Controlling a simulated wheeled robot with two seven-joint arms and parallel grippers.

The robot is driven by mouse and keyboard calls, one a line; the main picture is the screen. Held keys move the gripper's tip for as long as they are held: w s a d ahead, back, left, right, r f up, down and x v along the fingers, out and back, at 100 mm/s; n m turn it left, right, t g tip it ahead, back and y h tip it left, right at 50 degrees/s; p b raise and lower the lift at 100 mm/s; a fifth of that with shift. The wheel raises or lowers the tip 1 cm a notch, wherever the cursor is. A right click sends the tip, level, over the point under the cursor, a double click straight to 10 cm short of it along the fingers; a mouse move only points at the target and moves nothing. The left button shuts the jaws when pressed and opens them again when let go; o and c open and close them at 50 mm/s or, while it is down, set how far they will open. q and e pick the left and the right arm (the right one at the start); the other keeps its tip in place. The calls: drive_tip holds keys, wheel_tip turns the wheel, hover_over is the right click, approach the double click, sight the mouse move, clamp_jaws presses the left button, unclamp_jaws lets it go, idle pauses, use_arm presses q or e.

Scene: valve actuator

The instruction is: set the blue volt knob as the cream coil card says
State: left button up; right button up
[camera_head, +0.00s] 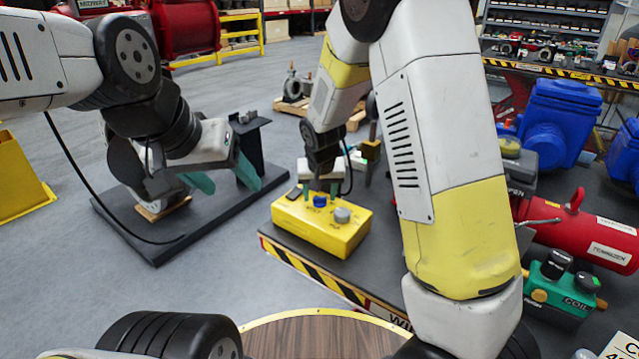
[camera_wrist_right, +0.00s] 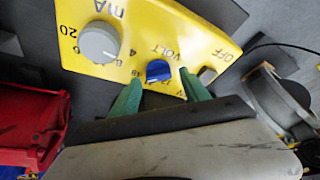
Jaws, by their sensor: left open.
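The blue volt knob (camera_head: 320,201) is on top of a yellow box (camera_head: 345,232). My right gripper (camera_head: 320,192) is above the box with its fingers either side of the knob. In the right wrist view the knob (camera_wrist_right: 158,71) lies between the open teal fingers (camera_wrist_right: 160,84), with a gap on both sides. The VOLT label is beside it; its scale is partly hidden and its setting cannot be read. A cream card (camera_head: 622,347) is cut off at the lower right corner, showing only "C" and "4". My left gripper (camera_head: 224,177) is open and empty.
A grey mA knob (camera_wrist_right: 99,42) and a small grey switch (camera_wrist_right: 207,74) by OFF flank the blue knob. A green COIL unit (camera_head: 562,290) and red cylinder (camera_head: 590,235) stand right. A dark plate (camera_head: 180,240) with a post lies below my left gripper.

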sight(321, 212)
drive_tip(key=shift+r, duration=0.1)
drive_tip(key=v, duration=0.7)
drive_tip(key=shift+r, duration=0.3)
drive_tip(key=shift+s, duration=0.15)
drive_tip(key=s+d+r, duration=0.4)
drive_tip(key=s, duration=0.3)
drive_tip(key=s+d+r+t+y, duration=0.1)
drive_tip(key=s+d+r, duration=0.4)
drive_tip(key=s, duration=0.3)
drive_tip(key=s+d+r+y, duration=0.1)
drive_tip(key=s+d+r, duration=0.3)
drive_tip(key=s, duration=0.4)
drive_tip(key=shift+s+d+r+t, duration=0.2)
drive_tip(key=shift+d+r+t, duration=0.1)
drive_tip(key=shift+r, duration=0.2)
